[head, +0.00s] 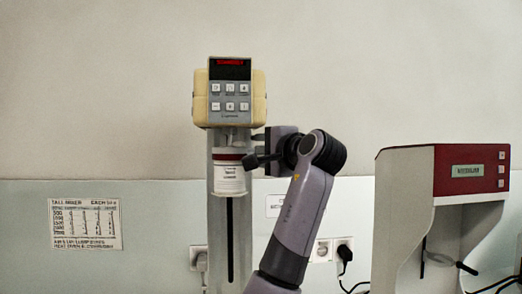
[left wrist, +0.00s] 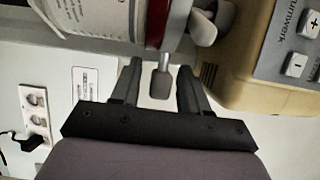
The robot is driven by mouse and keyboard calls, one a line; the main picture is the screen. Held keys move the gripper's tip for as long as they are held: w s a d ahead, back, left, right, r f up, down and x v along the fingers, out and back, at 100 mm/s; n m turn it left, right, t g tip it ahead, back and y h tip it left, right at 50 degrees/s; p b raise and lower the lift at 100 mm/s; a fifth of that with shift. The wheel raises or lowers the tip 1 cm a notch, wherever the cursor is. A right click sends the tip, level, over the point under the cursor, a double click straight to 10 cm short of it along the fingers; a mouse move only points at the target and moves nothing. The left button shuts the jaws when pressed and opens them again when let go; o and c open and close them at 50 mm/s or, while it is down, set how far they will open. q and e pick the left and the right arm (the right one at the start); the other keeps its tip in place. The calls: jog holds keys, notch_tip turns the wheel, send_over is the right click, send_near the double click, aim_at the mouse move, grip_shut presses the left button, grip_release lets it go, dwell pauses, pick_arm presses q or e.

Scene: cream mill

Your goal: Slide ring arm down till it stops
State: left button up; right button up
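The mixer (head: 230,92) has a cream head with a red display and keys, on a grey column (head: 230,255). A white labelled jar (head: 229,180) with a dark red band hangs upright beneath the head; it also shows in the left wrist view (left wrist: 95,15). The ring arm's grey ring (left wrist: 178,22) sits beside the red band, with a short rod ending in a grey grip (left wrist: 160,84). My left gripper (left wrist: 159,78) is at the jar's right, its fingers open on either side of this grip, with small gaps. My right gripper is out of view.
A pale knob (left wrist: 206,27) lies close beyond my left fingertips. A red and white machine (head: 446,205) stands at the right. Wall sockets (head: 322,250) with plugs and a printed chart (head: 85,223) are behind.

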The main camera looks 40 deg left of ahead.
pick_arm(q)
grip_shut()
notch_tip(320, 180, down, 6)
jog(key=b, duration=0.3)
jog(key=shift+f, duration=0.1)
jog(key=shift+o, duration=0.9)
grip_release()
jog(key=shift+d, duration=0.1)
